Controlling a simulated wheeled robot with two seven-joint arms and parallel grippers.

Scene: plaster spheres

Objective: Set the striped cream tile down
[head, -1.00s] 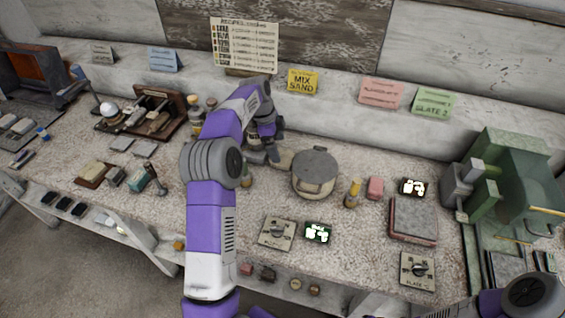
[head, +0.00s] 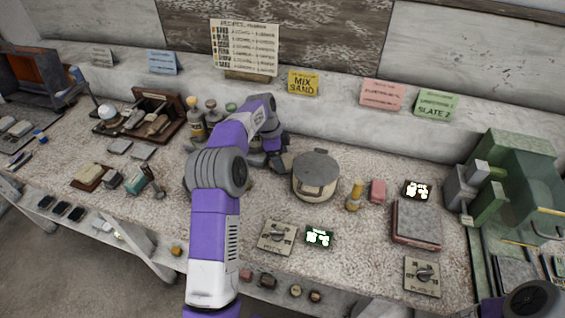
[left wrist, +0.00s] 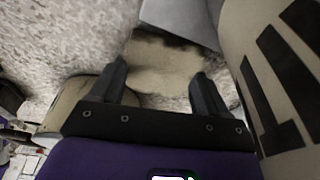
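My left gripper (head: 278,160) is low over the table, just left of the lidded cream pot (head: 316,178). In the left wrist view, its fingers (left wrist: 160,80) stand well apart, with a plain beige surface (left wrist: 160,68) between and beyond them. I cannot tell whether they grip it or whether it is the striped cream tile. A cream surface with thick black bars (left wrist: 279,75) fills the right edge close by; I cannot tell if it is the tile or the pot's side. My right gripper is out of view; only part of that arm shows at bottom right.
Several bottles (head: 197,125) stand behind my left arm. Right of the pot are a yellow-topped bottle (head: 355,196), a pink block (head: 377,190) and a grey slab (head: 416,222). A dial plate (head: 277,236) and a lit display (head: 319,237) lie in front. Bare table shows around them.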

